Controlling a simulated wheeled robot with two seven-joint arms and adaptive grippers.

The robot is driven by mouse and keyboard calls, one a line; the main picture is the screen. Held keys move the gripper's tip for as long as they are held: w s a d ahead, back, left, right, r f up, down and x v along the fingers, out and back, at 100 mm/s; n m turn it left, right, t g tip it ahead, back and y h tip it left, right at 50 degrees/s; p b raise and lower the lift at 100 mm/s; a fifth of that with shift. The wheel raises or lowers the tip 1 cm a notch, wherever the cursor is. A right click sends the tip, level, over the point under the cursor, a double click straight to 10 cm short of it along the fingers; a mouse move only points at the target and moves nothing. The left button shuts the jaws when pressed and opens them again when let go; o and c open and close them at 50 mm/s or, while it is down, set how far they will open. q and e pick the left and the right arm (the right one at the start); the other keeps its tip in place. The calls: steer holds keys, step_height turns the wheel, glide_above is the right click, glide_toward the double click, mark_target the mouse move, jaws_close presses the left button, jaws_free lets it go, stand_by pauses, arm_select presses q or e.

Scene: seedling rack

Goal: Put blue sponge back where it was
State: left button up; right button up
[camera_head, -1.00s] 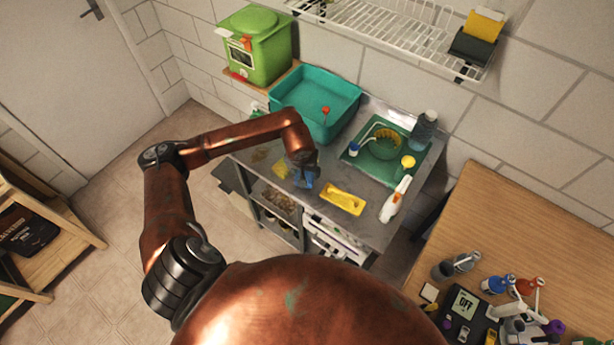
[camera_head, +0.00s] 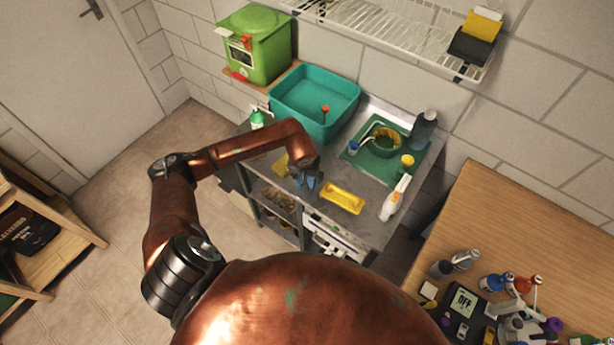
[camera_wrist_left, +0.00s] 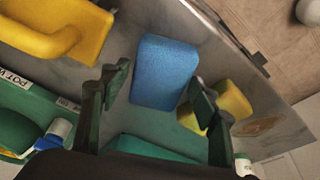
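The blue sponge (camera_wrist_left: 165,72) lies on the grey metal counter in the left wrist view, just ahead of and partly between my left fingers. My left gripper (camera_wrist_left: 160,88) is open, with a finger on either side of the sponge's near end; a gap shows on the left side, and contact on the right cannot be told. In the head view my left gripper (camera_head: 308,183) points down at the counter's front part, and little of the sponge shows there. My right gripper is not in view.
The counter's front edge is near.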

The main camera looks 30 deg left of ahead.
arm_select(q)
steer(key=shift+o, duration=0.6)
steer(key=shift+r, duration=0.2)
steer(key=b+v, duration=0.1)
steer(key=v, duration=1.1)
steer(key=shift+s, duration=0.1)
